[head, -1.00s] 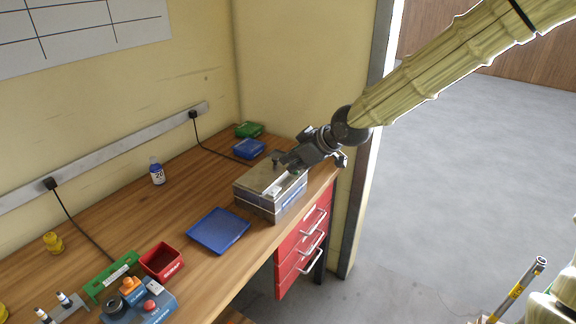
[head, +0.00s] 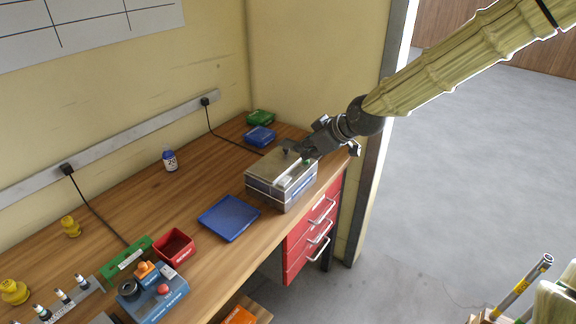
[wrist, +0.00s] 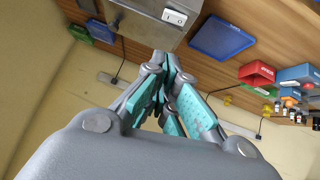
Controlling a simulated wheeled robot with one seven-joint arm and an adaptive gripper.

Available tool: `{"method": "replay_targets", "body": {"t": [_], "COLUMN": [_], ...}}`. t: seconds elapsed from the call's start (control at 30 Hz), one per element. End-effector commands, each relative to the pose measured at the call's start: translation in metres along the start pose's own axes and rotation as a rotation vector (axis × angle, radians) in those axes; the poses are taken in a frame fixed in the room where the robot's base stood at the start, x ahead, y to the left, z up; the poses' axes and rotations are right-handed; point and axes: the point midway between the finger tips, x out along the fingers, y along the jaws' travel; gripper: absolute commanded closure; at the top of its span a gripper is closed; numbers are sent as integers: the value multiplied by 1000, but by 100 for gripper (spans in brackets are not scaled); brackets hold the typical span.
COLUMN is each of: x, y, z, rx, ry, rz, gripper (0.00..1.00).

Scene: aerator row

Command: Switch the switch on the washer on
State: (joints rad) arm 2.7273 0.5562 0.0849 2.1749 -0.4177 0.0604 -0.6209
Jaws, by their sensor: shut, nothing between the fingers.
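The washer (head: 262,186) is a grey metal box on the wooden bench, near its right end. In the wrist view the washer (wrist: 143,28) fills the top middle. A white rectangular part (wrist: 174,17), which looks like the switch, shows on it. Its on or off position is too small to tell. My gripper (head: 296,153) is at the box's upper side in the head view and covers part of it. In the wrist view my gripper (wrist: 162,62) has its fingertips together and empty, close to the box. Whether they touch it I cannot tell.
A blue tray (head: 229,217) lies left of the washer. A blue box (head: 260,136) and a green box (head: 260,117) stand behind it. A red bin (head: 175,246) and a blue control box (head: 157,303) are nearer the front. Red drawers (head: 312,235) hang below the bench.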

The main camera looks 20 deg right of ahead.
Motion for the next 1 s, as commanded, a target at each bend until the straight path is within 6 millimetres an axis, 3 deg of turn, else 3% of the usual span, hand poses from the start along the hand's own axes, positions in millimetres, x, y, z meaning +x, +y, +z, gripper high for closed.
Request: {"method": "replay_targets", "body": {"t": [0.57, 1.0], "x": [3, 37], "y": [1, 1], "z": [0, 0], "rx": [-1, -1], "ry": [-1, -2], "rz": [0, -1], "gripper": [100, 100]}}
